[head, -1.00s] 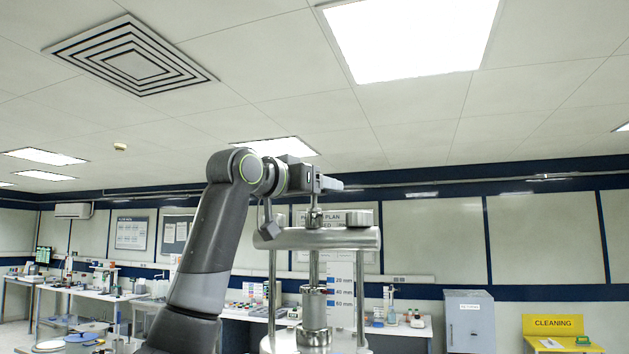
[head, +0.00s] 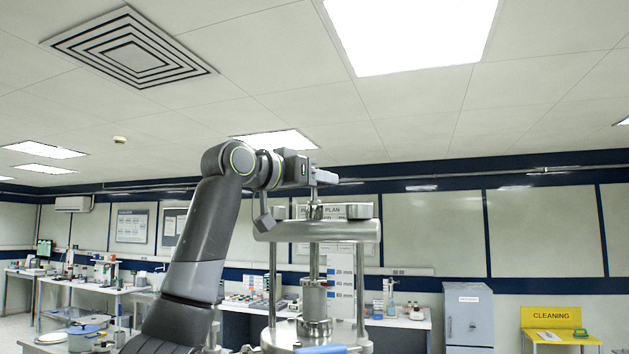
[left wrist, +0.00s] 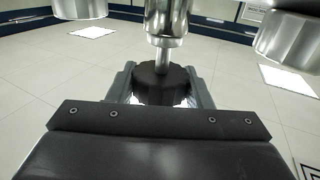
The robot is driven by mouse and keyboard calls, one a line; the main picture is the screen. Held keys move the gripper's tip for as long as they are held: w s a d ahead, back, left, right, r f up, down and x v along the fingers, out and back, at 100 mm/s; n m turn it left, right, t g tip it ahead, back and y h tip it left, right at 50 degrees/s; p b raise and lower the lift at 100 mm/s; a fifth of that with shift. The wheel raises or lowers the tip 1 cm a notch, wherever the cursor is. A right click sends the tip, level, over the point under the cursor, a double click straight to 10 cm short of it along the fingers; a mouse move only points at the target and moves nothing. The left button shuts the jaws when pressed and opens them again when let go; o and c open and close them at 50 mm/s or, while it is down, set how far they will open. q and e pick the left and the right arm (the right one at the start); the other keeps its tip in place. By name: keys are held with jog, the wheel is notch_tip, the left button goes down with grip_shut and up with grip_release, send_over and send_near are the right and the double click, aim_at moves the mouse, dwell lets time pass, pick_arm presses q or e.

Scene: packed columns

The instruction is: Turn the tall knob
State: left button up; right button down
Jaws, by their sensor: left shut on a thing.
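The tall knob (left wrist: 158,84) is dark with a scalloped rim. It sits on the end of a shiny metal shaft (left wrist: 165,25) in the left wrist view. My left gripper (left wrist: 163,88) has a grey finger on each side of the knob and is shut on it. In the head view my left gripper (head: 326,178) is at the top of the metal press-like stand (head: 277,232), above its round plate. There the fingers hide most of the knob. My right gripper is in neither view.
Two short metal posts (left wrist: 80,8) and (left wrist: 290,38) flank the shaft in the left wrist view. A blue handle (head: 322,350) shows at the bottom of the head view. Lab benches (head: 90,284), a grey cabinet (head: 468,315) and a yellow cleaning station (head: 553,317) stand farther back.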

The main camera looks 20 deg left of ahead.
pick_arm(q)
jog(key=shift+r+m+g+h, duration=0.15)
jog(key=shift+m+g+h, duration=2)
jog(key=shift+h, duration=0.65)
jog(key=shift+m+g+h, duration=0.35)
jog(key=shift+m+h, duration=0.05)
jog(key=shift+m, duration=0.05)
jog(key=o, duration=1)
jog(key=b+v, duration=0.6)
jog(key=v, duration=1.1)
jog(key=shift+s+a, duration=0.2)
